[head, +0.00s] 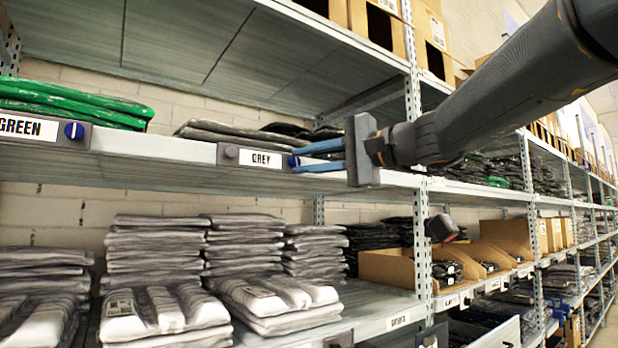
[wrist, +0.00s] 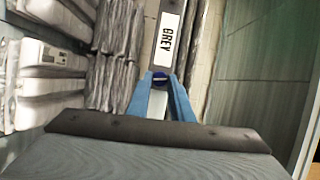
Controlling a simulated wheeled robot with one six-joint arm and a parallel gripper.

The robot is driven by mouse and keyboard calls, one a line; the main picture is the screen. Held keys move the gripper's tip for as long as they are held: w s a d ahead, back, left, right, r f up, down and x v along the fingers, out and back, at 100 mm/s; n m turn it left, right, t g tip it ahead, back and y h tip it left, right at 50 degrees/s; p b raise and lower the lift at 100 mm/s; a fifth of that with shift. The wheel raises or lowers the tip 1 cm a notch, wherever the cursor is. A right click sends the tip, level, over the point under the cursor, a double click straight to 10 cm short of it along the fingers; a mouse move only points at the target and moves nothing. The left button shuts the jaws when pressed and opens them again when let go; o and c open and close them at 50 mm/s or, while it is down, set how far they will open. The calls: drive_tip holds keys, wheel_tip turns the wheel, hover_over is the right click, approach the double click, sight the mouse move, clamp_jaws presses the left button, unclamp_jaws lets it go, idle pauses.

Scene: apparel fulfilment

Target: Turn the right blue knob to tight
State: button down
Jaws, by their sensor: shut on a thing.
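The right blue knob (head: 293,161) sits at the right end of the GREY label holder (head: 260,158) on the shelf edge. My gripper (head: 298,160) reaches in from the right, its two blue fingers shut on this knob. In the wrist view the knob (wrist: 161,80) shows dark blue between the fingertips (wrist: 160,84), just below the label, which appears turned on its side. The fingers hide much of the knob, so its turn angle cannot be told. A grey knob (head: 231,153) is at the left end of the same holder.
A GREEN label holder (head: 40,128) with its own blue knob (head: 74,131) is on the same shelf edge at left. Green bagged garments (head: 75,100) lie above it. Stacks of grey garments (head: 165,260) fill the shelf below. A metal upright (head: 421,230) stands near my arm.

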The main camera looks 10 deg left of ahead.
drive_tip(key=shift+f+m+y+b, duration=0.25)
drive_tip(key=shift+m+y+b, duration=0.05)
drive_tip(key=shift+m+b, duration=0.75)
drive_tip(key=c, duration=1.6)
unclamp_jaws()
drive_tip(key=shift+r, duration=0.1)
drive_tip(key=shift+o, duration=0.2)
drive_tip(key=shift+d, duration=0.1)
drive_tip(key=v, duration=0.7)
drive_tip(key=shift+s+d+b, duration=0.2)
drive_tip(key=shift+d+b, duration=0.1)
drive_tip(key=shift+b, duration=0.15)
